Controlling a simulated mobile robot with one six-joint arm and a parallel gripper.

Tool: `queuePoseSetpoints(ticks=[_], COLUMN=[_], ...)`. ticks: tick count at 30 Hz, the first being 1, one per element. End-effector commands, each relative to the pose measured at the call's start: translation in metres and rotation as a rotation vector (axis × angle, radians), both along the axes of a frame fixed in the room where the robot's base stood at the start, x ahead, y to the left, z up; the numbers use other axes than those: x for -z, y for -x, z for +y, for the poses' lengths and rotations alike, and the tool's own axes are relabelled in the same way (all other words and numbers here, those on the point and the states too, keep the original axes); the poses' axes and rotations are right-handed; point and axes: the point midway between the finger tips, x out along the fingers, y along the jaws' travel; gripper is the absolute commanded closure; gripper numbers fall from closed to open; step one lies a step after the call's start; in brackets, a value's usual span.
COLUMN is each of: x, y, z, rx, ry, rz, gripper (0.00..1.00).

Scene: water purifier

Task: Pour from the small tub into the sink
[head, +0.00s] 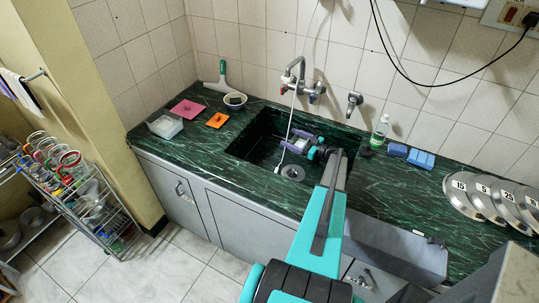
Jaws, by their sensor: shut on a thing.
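The sink (248,146) is a dark rectangular basin set in the green marble counter, with a round drain (292,172) in its floor. My gripper (297,142) is over the sink, reaching in from the lower right. Its purple fingers are shut on a small whitish thing, which looks like the small tub (298,143). The tub is tiny in the view and partly hidden by the fingers, so its tilt and contents cannot be told. A thin white hose hangs from the tap into the sink, passing close to my gripper.
A clear container (165,125), pink sheet (187,109), orange sheet (217,120) and bowl (235,101) stand left of the sink. The tap (296,75) rises behind. A bottle (380,130), blue sponges (420,158) and several numbered discs (463,194) lie right. A wire rack (85,200) stands far left.

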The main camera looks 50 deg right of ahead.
Motion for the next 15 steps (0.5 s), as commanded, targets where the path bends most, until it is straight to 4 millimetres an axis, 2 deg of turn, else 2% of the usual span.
queuePoseSetpoints(ticks=[15], x=[-0.007], y=[-0.009], z=[0.021], rx=[-0.01], ry=[0.158], rz=[0.051], gripper=[0.48])
